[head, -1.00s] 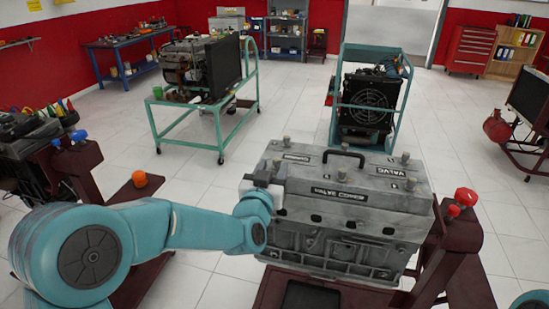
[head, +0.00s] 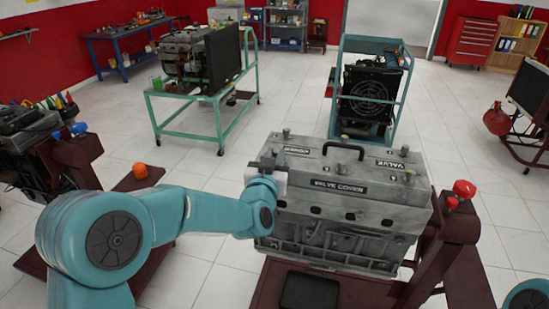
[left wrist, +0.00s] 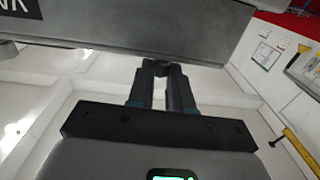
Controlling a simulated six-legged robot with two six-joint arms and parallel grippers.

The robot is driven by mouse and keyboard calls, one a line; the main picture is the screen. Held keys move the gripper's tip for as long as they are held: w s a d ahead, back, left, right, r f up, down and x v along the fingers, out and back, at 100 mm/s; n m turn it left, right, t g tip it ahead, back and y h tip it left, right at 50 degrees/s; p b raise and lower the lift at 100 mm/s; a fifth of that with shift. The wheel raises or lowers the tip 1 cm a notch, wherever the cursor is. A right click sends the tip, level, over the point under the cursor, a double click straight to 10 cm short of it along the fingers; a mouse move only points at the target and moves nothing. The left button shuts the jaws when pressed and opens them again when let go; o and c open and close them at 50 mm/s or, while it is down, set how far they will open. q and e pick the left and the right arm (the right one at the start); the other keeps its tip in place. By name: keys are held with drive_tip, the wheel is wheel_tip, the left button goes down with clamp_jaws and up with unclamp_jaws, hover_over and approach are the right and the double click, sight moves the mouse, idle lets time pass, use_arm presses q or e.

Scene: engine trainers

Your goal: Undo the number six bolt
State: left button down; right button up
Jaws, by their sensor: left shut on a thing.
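The grey engine with its valve cover (head: 340,187) stands on a dark red stand. Bolts with brownish heads stand on the cover, among them one at the back left (head: 286,132), one at the back middle (head: 345,139) and one at the front right (head: 409,176). I cannot read their numbers. My left gripper (head: 267,160) is at the cover's front left corner. In the left wrist view its fingers (left wrist: 161,69) are shut on a small dark thing at the cover's edge (left wrist: 170,28), apparently a bolt. The gripper hides that bolt in the head view. My right gripper is not in view.
A black handle (head: 343,149) arches over the cover. The dark red stand (head: 455,235) rises at the right with a red knob (head: 464,188). An orange knob (head: 140,171) is at the left. A green cart (head: 190,130) and a fan unit (head: 370,95) stand behind.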

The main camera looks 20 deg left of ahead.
use_arm(q)
drive_tip(key=shift+d+n+y, duration=0.2)
drive_tip(key=shift+n+y, duration=0.3)
drive_tip(key=shift+y, duration=0.3)
drive_tip(key=shift+d+n+g+y, duration=0.25)
drive_tip(key=shift+n+y, duration=0.55)
drive_tip(key=shift+y, duration=0.4)
drive_tip(key=shift+w+d+n+g+y+p, duration=0.15)
drive_tip(key=shift+n+g+y+p, duration=0.2)
drive_tip(key=shift+n+g+y, duration=0.95)
drive_tip(key=shift+w+d+n+g+y+p, duration=0.15)
drive_tip(key=shift+n+g+y+p, duration=0.2)
drive_tip(key=shift+n+y, duration=1.1)
drive_tip(key=shift+m+y, duration=0.25)
drive_tip(key=shift+y, duration=0.5)
drive_tip(key=c, duration=1)
unclamp_jaws()
drive_tip(key=shift+r, duration=0.1)
